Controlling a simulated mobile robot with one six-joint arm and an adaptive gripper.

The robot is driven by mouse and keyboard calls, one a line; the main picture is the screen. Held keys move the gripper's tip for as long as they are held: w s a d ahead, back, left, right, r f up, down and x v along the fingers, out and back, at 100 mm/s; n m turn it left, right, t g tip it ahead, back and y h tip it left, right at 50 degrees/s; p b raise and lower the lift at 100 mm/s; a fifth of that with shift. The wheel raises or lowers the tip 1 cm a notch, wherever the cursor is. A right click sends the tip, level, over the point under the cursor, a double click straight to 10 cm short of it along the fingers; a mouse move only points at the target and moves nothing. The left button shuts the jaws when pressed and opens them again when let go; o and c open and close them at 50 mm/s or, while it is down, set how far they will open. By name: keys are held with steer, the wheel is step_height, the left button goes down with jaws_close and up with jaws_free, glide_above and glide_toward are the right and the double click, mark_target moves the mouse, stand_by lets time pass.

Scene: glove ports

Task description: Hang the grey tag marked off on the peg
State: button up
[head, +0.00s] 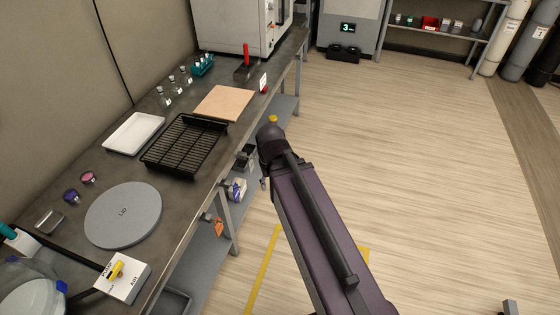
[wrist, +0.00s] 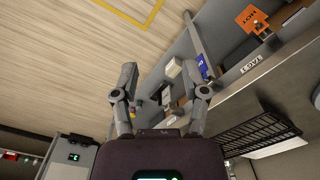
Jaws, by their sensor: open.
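My gripper (wrist: 166,82) is open in the wrist view, with its two fingers spread and nothing held between them. In the head view my arm hides most of it. Along the bench front hang an orange tag marked hot (wrist: 252,18), a blue tag (wrist: 203,66) and a pale, whitish piece (wrist: 174,68) beside the blue one. The orange tag (head: 219,228) and the blue and white pieces (head: 238,188) also show in the head view. A dark grey shape (head: 245,156) is further along the edge. I cannot make out the word off or tell which piece is the peg.
The bench (head: 170,210) holds a black wire rack (head: 185,143), a white tray (head: 134,133), a tan board (head: 225,103), a grey lid disc (head: 124,214) and a switch box (head: 123,277). A lower shelf (head: 195,265) runs beneath. The floor (head: 420,170) at right is clear.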

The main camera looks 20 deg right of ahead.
steer(key=o, duration=0.3)
steer(key=shift+o, duration=0.9)
steer(key=shift+w+f, duration=0.15)
steer(key=shift+f, duration=0.05)
steer(key=n+t+y+b, duration=0.8)
steer(key=n+y+b, duration=0.3)
steer(key=b, duration=1.7)
glide_toward(251, 162)
steer(key=s+d, duration=0.2)
steer(key=d, duration=0.1)
steer(key=shift+r, duration=0.4)
steer(key=shift+b+x, duration=2.3)
steer(key=shift+x, duration=4.6)
